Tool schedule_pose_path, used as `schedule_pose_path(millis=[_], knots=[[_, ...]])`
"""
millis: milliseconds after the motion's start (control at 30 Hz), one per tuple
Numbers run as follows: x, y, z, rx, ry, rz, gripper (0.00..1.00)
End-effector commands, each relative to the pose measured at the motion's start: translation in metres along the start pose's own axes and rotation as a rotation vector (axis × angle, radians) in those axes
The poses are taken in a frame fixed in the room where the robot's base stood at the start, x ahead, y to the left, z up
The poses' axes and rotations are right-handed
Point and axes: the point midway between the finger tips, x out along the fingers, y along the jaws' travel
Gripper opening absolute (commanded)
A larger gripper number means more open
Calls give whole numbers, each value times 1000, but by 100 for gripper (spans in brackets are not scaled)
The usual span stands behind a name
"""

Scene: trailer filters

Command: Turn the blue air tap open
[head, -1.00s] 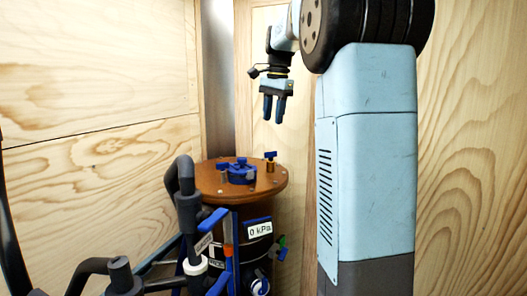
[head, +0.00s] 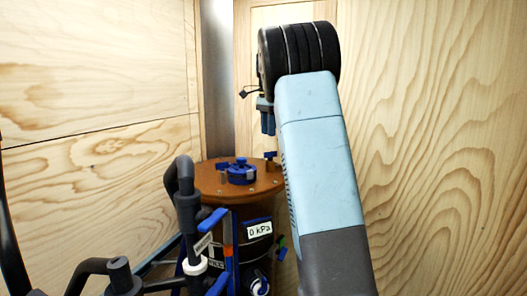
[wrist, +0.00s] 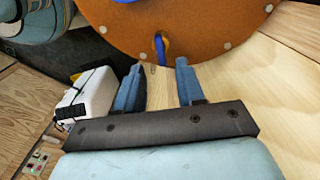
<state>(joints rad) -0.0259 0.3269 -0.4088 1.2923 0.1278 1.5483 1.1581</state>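A small blue tap (head: 270,155) on a brass stem stands near the right edge of the round brown lid (head: 205,182) of the filter vessel. In the wrist view a blue tap handle (wrist: 163,47) shows at the lid's near edge, beyond the gap between my fingers. My gripper (head: 267,130) hangs above the lid in the head view, fingers down, partly hidden by my arm. The wrist view shows my gripper (wrist: 159,66) open and empty, the fingers apart from the tap. I cannot tell for sure which blue part is the air tap.
A blue knob (head: 241,172) sits mid-lid. Blue lever handles (head: 212,219), dark pipes (head: 187,200) and a "0 kPa" display (head: 259,230) are at the vessel's front. Wooden walls stand close behind and right. A white box (wrist: 88,93) lies left of my fingers in the wrist view.

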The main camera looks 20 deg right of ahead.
Motion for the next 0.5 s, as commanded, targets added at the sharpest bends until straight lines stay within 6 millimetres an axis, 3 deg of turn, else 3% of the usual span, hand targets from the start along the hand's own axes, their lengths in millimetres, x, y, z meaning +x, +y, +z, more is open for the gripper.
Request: schedule_pose_path(millis=[300, 500], knots=[[54, 0, 1, -2, -1, 1, 38], [73, 0, 1, -2, 0, 0, 38]])
